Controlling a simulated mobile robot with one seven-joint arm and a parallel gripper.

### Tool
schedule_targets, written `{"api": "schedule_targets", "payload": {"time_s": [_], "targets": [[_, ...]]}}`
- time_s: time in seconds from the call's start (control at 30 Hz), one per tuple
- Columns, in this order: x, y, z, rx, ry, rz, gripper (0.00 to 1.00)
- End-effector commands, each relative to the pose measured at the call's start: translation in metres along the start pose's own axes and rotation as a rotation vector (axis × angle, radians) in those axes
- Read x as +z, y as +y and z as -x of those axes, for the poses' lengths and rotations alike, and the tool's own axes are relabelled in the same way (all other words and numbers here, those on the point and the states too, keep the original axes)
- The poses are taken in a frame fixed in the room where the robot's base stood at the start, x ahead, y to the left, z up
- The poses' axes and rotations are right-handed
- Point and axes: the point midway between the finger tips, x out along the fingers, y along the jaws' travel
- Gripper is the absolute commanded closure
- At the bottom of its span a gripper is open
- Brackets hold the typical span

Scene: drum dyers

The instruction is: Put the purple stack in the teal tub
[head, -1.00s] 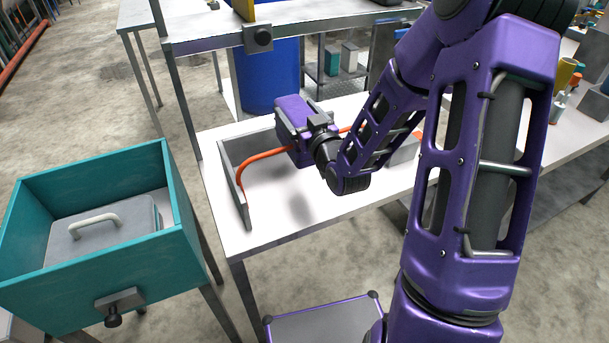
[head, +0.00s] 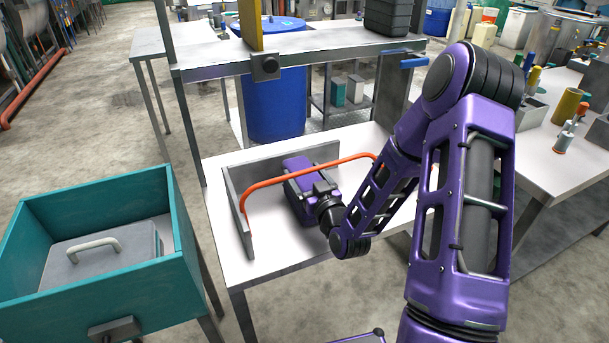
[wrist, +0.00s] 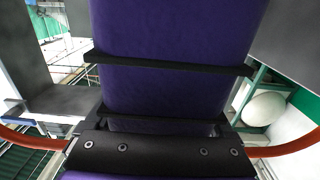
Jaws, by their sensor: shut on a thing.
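The purple stack (head: 299,165) is a blocky purple bundle above the white table, between low grey walls. An orange bar crosses the picture in front of it. My gripper (head: 322,188) is shut on the stack from the near right side. In the wrist view the purple stack (wrist: 175,95) fills the middle, with dark bars across it. Whether its underside touches the table is hidden. The teal tub (head: 95,200) is an open box at the left, apart from the stack. A grey slab with a pale handle (head: 93,247) lies inside it.
The orange bar (head: 262,184) arches over the white table (head: 285,250) from the left grey wall (head: 238,210). A raised shelf with a yellow upright (head: 249,22) and a blue barrel (head: 277,105) stand behind. A gap separates the tub from the table.

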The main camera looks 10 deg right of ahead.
Motion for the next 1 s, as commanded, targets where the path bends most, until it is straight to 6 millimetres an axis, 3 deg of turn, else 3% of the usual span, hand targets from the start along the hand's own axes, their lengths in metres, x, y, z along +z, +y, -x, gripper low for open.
{"api": "schedule_targets", "payload": {"time_s": [0.3, 0.33, 0.37, 0.73, 0.87, 1.0], "targets": [[0.004, 0.000, 0.000, -0.001, 0.002, 0.001, 1.00], [0.003, 0.000, 0.000, 0.000, -0.001, 0.000, 0.07], [0.003, 0.000, 0.000, 0.000, -0.001, 0.000, 0.02], [-0.003, 0.000, 0.000, 0.000, -0.001, 0.000, 0.00], [0.001, 0.001, 0.021, 0.000, -0.004, 0.001, 0.00], [0.001, 0.001, 0.054, 0.001, -0.005, 0.001, 0.00]]}}
